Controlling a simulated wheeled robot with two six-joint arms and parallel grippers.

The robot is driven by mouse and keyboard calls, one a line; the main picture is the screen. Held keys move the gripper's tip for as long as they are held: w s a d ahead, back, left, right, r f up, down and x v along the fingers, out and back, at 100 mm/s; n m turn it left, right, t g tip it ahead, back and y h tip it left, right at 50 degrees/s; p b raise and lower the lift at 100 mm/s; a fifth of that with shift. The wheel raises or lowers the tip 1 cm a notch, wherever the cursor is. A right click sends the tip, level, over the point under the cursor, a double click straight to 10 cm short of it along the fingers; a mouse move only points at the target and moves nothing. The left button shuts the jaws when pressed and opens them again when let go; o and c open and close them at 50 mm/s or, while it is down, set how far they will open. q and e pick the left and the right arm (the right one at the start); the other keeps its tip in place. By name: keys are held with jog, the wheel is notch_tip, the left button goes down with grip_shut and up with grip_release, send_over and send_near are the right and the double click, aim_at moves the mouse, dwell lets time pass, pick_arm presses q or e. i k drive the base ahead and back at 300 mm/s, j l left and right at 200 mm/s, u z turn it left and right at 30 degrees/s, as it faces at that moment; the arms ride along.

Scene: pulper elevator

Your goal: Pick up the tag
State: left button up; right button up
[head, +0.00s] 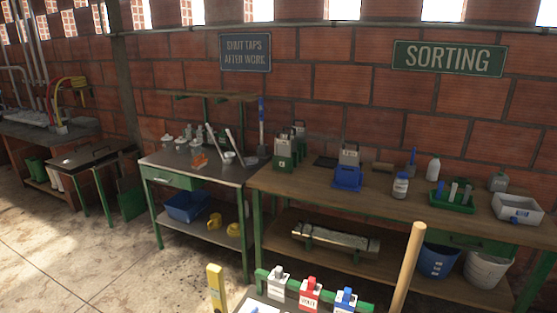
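I cannot make out for sure which thing is the tag. The nearest candidates are a white labelled piece (277,284), a red labelled piece (310,294) and a blue labelled piece (345,301), in a row along a green bar (364,306) at the bottom edge of the head view. The red one bears small white lettering that I cannot read with certainty. Neither of my grippers shows in the head view.
A wooden bench (400,204) holds bottles, caddies and trays under a SORTING sign (449,58). A metal-topped green table (190,170) stands left of it. An upright wooden pole (408,268) and a yellow post (215,288) rise near the front. Floor is open at left.

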aim_at(200, 132)
jog(key=i+j+z, duration=0.1)
jog(key=j, duration=0.6)
jog(key=i+j+z, duration=0.1)
jog(key=j, duration=0.65)
jog(key=i+j+z, duration=0.1)
jog(key=j, duration=0.65)
jog(key=i+j+z, duration=0.1)
jog(key=j, duration=0.65)
jog(key=i, duration=0.1)
